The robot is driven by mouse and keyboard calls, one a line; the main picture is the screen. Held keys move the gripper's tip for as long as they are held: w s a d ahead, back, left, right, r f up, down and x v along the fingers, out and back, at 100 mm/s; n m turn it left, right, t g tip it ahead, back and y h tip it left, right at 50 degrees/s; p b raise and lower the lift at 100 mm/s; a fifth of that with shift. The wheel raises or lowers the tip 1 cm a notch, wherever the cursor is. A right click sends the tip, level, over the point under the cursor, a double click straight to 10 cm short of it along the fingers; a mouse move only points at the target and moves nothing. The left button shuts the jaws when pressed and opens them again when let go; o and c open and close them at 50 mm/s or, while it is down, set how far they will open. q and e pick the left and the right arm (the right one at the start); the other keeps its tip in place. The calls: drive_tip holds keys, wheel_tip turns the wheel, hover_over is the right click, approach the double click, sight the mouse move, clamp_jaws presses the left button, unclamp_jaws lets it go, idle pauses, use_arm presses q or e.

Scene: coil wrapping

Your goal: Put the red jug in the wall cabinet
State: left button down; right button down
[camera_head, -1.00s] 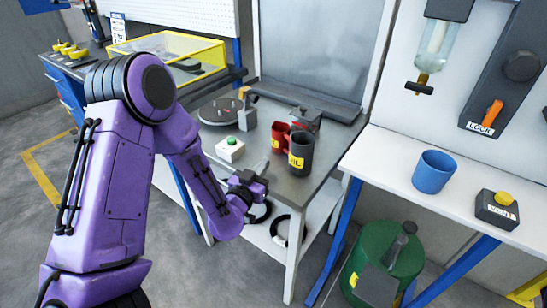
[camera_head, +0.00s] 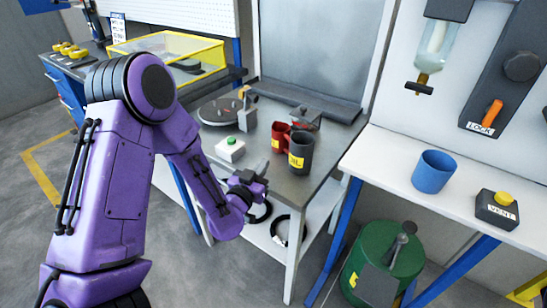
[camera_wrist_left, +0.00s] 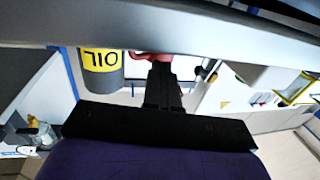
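The red jug (camera_head: 279,137) stands on the grey metal table, partly hidden behind a dark grey jug (camera_head: 301,155) with a yellow OIL label. My left gripper (camera_head: 262,178) is at the table's near edge, in front of and left of both jugs, touching neither. In the left wrist view, turned upside down, the OIL jug (camera_wrist_left: 102,65) shows, with a bit of the red jug (camera_wrist_left: 150,56) beyond the dark fingers (camera_wrist_left: 165,85). The finger gap does not show clearly; nothing is seen held. I cannot make out a wall cabinet for certain. My right gripper is not in view.
A white box with a green button (camera_head: 230,149) and a round dark plate (camera_head: 220,110) share the metal table (camera_head: 265,155). A large grey panel (camera_head: 312,45) stands behind it. A blue cup (camera_head: 433,172) and VENT box (camera_head: 497,210) sit on the right bench, above a green drum (camera_head: 375,255).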

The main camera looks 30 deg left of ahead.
use_arm(q)
drive_tip(key=c, duration=1.2)
unclamp_jaws()
